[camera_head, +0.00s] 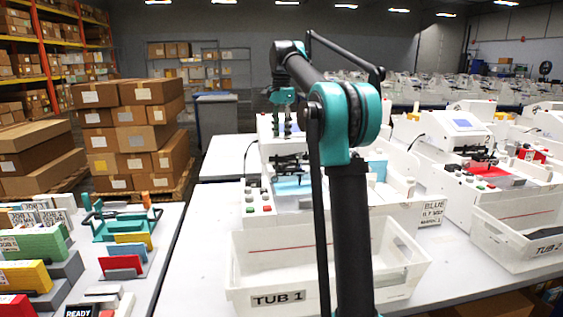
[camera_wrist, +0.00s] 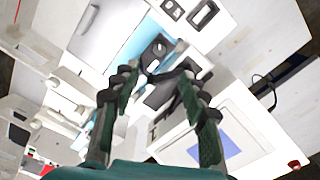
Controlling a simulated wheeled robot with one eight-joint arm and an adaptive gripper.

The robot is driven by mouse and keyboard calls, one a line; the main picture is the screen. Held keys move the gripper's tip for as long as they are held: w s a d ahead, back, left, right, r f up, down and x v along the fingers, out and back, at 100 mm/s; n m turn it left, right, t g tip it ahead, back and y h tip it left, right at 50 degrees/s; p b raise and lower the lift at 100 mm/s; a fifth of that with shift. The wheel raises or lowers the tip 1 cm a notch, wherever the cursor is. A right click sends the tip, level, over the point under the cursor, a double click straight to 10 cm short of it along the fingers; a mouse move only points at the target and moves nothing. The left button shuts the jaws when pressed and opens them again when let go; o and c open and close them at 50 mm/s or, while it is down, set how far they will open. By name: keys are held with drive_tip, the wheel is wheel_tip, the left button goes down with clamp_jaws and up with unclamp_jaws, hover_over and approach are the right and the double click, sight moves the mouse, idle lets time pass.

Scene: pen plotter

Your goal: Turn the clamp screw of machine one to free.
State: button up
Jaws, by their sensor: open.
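Machine one is a white pen plotter (camera_head: 282,148) with a blue bed (camera_head: 291,186) and a dark pen carriage, partly hidden by my arm. Its label (camera_head: 432,212) reads "BLUE" and "MACHINE 1". My gripper (camera_head: 287,131) hangs over the back part of this machine, fingers pointing down. In the wrist view my gripper (camera_wrist: 162,72) is open, with nothing seen between its dark green fingers. A black part with a round, knob-like shape (camera_wrist: 158,48) shows just beyond the fingertips by a blue strip; I cannot tell whether it is the clamp screw.
A white tub marked "TUB 1" (camera_head: 262,262) stands in front of machine one. Another plotter (camera_head: 455,140) and "TUB 2" (camera_head: 525,235) are at the right. A side table with coloured holders (camera_head: 35,243) is at the left. Stacked boxes (camera_head: 130,125) stand behind it.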

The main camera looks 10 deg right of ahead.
sight(282, 164)
wheel_tip(282, 164, down, 12)
drive_tip(key=shift+r, duration=0.25)
drive_tip(key=shift+c, duration=0.6)
clamp_jaws()
